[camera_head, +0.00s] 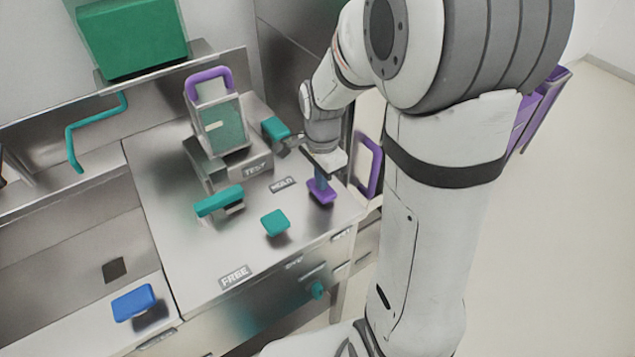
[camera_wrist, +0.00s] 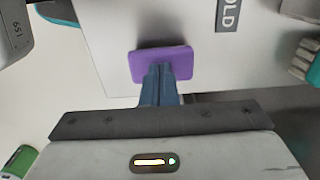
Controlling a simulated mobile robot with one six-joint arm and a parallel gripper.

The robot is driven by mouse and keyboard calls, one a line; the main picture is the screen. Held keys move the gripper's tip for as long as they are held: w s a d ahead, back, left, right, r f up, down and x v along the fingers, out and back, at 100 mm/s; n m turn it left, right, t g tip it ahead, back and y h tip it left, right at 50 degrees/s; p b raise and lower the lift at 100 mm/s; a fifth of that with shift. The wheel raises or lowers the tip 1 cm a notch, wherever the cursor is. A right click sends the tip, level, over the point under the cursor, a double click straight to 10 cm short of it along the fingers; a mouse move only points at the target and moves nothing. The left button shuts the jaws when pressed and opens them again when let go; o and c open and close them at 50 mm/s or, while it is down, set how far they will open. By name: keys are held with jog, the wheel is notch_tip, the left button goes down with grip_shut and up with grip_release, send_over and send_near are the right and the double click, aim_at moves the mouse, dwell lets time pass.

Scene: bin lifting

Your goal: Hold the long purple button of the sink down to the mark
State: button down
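The long purple button (camera_head: 322,196) is at the right side of the metal sink counter (camera_head: 185,255). In the wrist view the purple button (camera_wrist: 180,58) is a flat rounded rectangle below my fingertips. My gripper (camera_head: 320,182) points down at it from above, with its blue-grey fingers together and nothing seen between them. The fingertips (camera_wrist: 158,70) overlap the button's middle in the wrist view. They look at or very near its top; I cannot tell how hard they touch. The button's stem and any mark on it are hidden.
A device with a purple loop (camera_head: 210,82) stands behind. A HOLD label (camera_wrist: 228,14) lies near the button. A blue block (camera_head: 133,302) is front left. The counter's right edge is close.

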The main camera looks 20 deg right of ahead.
notch_tip(320, 180, up, 7)
jog(key=p, duration=0.5)
dwell(0.5)
jog(key=shift+r, duration=0.1)
jog(key=s+r+n+t, duration=0.3)
jog(key=s+r+n, duration=0.6)
jog(key=s+n, duration=0.5)
jog(key=shift+a+r, duration=0.2)
jog(key=shift+a, duration=0.05)
